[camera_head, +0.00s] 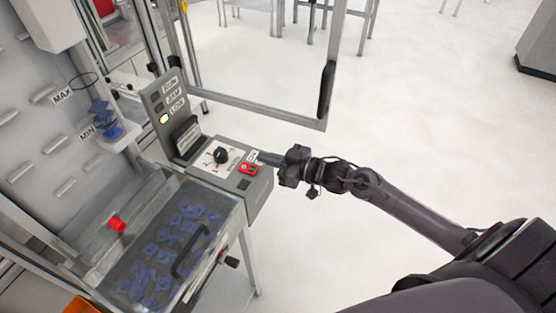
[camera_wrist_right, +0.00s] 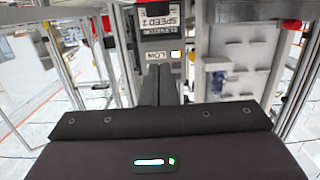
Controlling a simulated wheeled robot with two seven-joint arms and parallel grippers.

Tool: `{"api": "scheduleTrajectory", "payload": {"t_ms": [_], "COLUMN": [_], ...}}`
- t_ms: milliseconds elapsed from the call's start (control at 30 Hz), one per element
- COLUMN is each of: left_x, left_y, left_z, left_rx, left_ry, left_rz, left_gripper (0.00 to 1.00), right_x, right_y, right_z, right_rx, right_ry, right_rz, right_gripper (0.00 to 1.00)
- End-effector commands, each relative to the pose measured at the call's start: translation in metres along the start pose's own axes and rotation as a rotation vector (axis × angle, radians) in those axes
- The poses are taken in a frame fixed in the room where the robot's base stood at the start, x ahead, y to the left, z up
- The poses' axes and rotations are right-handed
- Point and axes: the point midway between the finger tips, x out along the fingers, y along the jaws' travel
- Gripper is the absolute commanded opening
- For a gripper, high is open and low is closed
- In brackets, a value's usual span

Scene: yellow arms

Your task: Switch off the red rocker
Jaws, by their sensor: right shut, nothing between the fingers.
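The red rocker (camera_head: 248,169) sits on the sloped grey control box (camera_head: 258,189), to the right of a black rotary knob (camera_head: 220,156). My right gripper (camera_head: 262,158) comes in from the right, its fingers shut and empty, with the tips at the box's upper right edge, close to the rocker. I cannot tell whether they touch the box. In the right wrist view the shut fingers (camera_wrist_right: 162,88) point ahead toward the panel; the rocker is not clearly seen there. My left gripper is not in view.
A lamp column (camera_head: 166,105) with a lit yellow lamp stands behind the box. A clear-lidded bin (camera_head: 215,198) of blue parts with a black handle lies in front. An open framed door (camera_head: 326,90) stands behind.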

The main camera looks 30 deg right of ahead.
Motion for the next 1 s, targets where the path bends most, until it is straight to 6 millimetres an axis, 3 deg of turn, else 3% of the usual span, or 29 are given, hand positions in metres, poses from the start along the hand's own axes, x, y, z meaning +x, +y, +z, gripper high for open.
{"api": "scheduleTrajectory", "payload": {"t_ms": [100, 300, 867, 1000], "left_x": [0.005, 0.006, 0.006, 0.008], "left_y": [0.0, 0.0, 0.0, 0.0], "left_z": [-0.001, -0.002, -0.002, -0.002], "left_rx": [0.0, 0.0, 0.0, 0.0], "left_ry": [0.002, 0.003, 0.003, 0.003], "left_rz": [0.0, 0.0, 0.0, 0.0], "left_gripper": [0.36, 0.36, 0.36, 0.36], "right_x": [-0.018, -0.031, -0.033, -0.034], "right_y": [-0.001, -0.001, -0.001, 0.008], "right_z": [-0.002, -0.008, -0.009, 0.011], "right_rx": [-0.001, -0.001, 0.0, 0.01], "right_ry": [-0.003, -0.001, 0.0, -0.021], "right_rz": [-0.002, -0.001, -0.001, 0.037], "right_gripper": [0.0, 0.0, 0.0, 0.0]}}
